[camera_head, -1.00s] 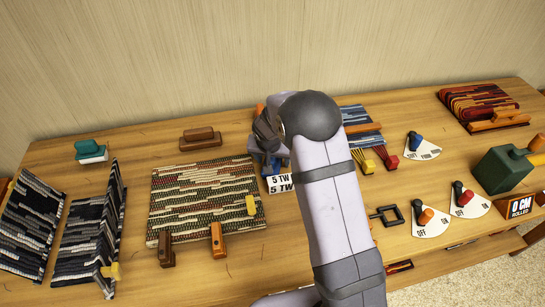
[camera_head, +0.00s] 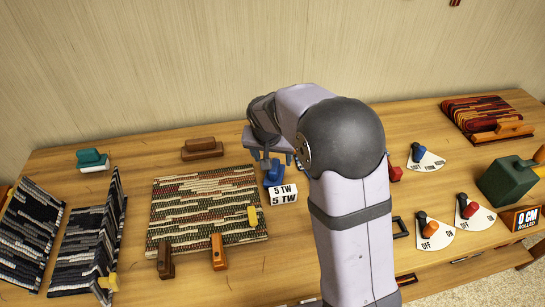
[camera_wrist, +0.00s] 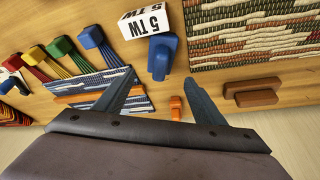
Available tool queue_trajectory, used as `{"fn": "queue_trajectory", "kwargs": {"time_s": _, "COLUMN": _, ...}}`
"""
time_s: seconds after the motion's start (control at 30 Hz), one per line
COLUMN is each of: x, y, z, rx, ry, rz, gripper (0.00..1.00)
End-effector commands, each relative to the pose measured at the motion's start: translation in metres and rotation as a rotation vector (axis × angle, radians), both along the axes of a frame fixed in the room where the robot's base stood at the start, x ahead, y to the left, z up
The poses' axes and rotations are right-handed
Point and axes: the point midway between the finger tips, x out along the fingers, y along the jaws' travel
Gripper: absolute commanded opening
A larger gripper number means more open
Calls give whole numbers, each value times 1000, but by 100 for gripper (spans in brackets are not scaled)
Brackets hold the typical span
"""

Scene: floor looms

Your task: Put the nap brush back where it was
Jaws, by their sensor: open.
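No label marks the nap brush. A teal block with a white underside (camera_head: 91,159), at the back left, looks like a brush. A brown two-tier wooden block (camera_head: 202,148), behind the patterned rug, may also be one; it shows in the wrist view (camera_wrist: 250,91). My gripper (camera_wrist: 160,95) is open and empty, its fingers spread above the back of the table. In the head view my gripper (camera_head: 262,142) is partly hidden by my arm, behind the blue knob block (camera_head: 273,172). A small orange piece (camera_wrist: 176,107) shows between the fingers in the wrist view.
The patterned rug (camera_head: 205,210) has clamps at its front. Folded dark rugs (camera_head: 85,235) stand at left. A white 5 TW sign (camera_head: 283,194) is by the blue block. Dials (camera_head: 433,233), a green box (camera_head: 507,180) and a red rug (camera_head: 480,110) fill the right. Colored tufted tools (camera_wrist: 62,46) lie near the gripper.

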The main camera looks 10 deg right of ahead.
Motion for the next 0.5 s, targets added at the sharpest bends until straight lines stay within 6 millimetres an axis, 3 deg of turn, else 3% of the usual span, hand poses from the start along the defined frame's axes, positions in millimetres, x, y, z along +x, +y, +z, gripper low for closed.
{"fn": "queue_trajectory", "kwargs": {"time_s": 0.23, "x": -4, "y": 1, "z": 5, "rx": 0, "ry": 3, "rz": 3, "gripper": 64}}
{"fn": "queue_trajectory", "kwargs": {"time_s": 0.33, "x": -15, "y": -2, "z": 5, "rx": -2, "ry": 20, "rz": 15, "gripper": 64}}
{"fn": "queue_trajectory", "kwargs": {"time_s": 0.43, "x": -41, "y": -9, "z": 4, "rx": -5, "ry": 64, "rz": 46, "gripper": 64}}
{"fn": "queue_trajectory", "kwargs": {"time_s": 0.5, "x": -68, "y": -14, "z": 2, "rx": -7, "ry": 107, "rz": 83, "gripper": 64}}
